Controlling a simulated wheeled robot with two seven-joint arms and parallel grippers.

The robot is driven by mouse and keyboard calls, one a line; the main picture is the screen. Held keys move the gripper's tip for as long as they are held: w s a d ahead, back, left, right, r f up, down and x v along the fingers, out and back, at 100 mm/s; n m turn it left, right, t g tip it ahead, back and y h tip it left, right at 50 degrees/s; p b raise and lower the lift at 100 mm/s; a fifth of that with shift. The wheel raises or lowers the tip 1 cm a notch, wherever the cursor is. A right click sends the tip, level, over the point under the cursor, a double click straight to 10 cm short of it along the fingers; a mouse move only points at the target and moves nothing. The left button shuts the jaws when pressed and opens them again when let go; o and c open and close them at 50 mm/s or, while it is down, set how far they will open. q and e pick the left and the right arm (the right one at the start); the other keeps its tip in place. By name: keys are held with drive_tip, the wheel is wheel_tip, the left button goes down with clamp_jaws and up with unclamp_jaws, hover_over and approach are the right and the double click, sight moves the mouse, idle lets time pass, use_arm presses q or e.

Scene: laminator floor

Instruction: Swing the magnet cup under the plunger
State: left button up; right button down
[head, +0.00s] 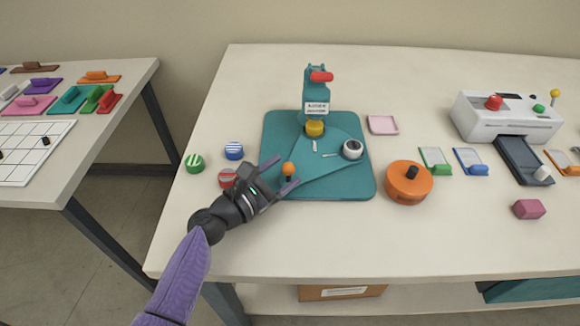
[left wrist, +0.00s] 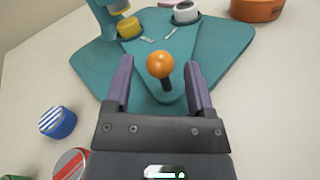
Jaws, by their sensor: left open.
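The teal press (head: 316,85) with a red-tipped lever stands at the back of a teal base (head: 350,188). A yellow cup (head: 314,129) sits under the press head; it also shows in the left wrist view (left wrist: 129,28). A white cup with a dark centre (head: 352,149) sits to the right on the fan-shaped swing plate (head: 325,160), away from the press head. I cannot tell by marking which is the magnet cup. An orange ball knob (left wrist: 160,64) on a black stem rises from the plate's front corner. My left gripper (head: 279,175) is open, with its fingers on either side of the knob.
Striped round pieces, green (head: 194,163), blue (head: 234,150) and red (head: 227,177), lie left of the base. A pink tray (head: 382,124) and an orange round container (head: 408,187) stand right. A white laminator (head: 505,117) is farther right. The front table area is mostly clear.

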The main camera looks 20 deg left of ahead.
use_arm(q)
drive_tip(key=shift+x, duration=1.05)
clamp_jaws()
idle(0.6)
